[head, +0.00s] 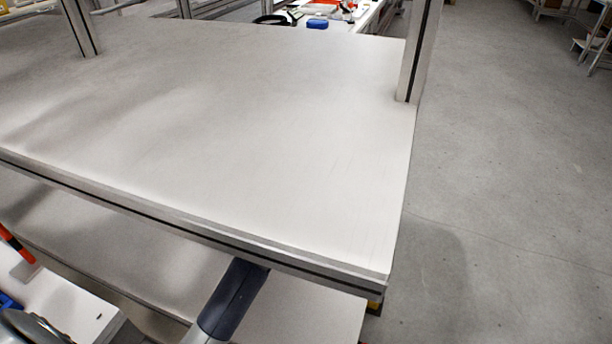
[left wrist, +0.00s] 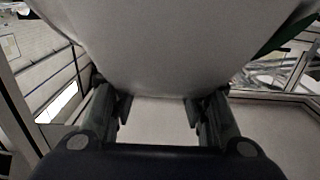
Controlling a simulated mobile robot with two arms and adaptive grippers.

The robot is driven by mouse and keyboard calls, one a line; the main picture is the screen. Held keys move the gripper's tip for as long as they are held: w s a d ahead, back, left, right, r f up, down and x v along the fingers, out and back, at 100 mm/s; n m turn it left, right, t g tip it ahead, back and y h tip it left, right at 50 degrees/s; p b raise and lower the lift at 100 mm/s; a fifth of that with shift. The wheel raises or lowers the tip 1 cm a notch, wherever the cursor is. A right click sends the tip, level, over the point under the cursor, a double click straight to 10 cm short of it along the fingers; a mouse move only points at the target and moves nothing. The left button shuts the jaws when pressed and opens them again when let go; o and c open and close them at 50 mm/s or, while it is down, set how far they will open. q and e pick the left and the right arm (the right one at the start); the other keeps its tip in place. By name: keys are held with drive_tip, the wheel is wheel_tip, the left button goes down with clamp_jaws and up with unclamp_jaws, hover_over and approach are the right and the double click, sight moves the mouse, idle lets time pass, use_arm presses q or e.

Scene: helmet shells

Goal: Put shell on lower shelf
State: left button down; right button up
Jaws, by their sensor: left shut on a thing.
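The lower shelf (head: 310,315) is a pale board showing below the front edge of the upper shelf (head: 230,120) in the head view. The helmet shell (left wrist: 165,45) is a large, smooth, pale grey surface filling the top of the left wrist view. My left gripper (left wrist: 157,110) is shut on it, with one dark finger on each side. In the head view, a dark arm part of mine reaches under the upper shelf's edge, and the gripper and shell are hidden there. I cannot tell whether the shell touches the lower shelf. My right gripper is out of view.
The upper shelf is bare, with metal posts (head: 417,50) at its back corners. Its front rail (head: 200,228) overhangs the lower shelf. A white surface with orange and blue items (head: 15,250) is at the lower left. Grey floor (head: 510,180) is open to the right.

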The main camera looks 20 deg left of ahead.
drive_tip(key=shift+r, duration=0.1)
use_arm(q)
drive_tip(key=c, duration=0.9)
unclamp_jaws()
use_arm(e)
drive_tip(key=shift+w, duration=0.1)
use_arm(q)
drive_tip(key=shift+s+d+r+p, duration=0.15)
drive_tip(key=shift+s+p, duration=0.1)
drive_tip(key=shift+s, duration=2.8)
drive_tip(key=shift+s+d+f+p, duration=0.1)
drive_tip(key=shift+s+p, duration=0.1)
drive_tip(key=shift+s, duration=2.8)
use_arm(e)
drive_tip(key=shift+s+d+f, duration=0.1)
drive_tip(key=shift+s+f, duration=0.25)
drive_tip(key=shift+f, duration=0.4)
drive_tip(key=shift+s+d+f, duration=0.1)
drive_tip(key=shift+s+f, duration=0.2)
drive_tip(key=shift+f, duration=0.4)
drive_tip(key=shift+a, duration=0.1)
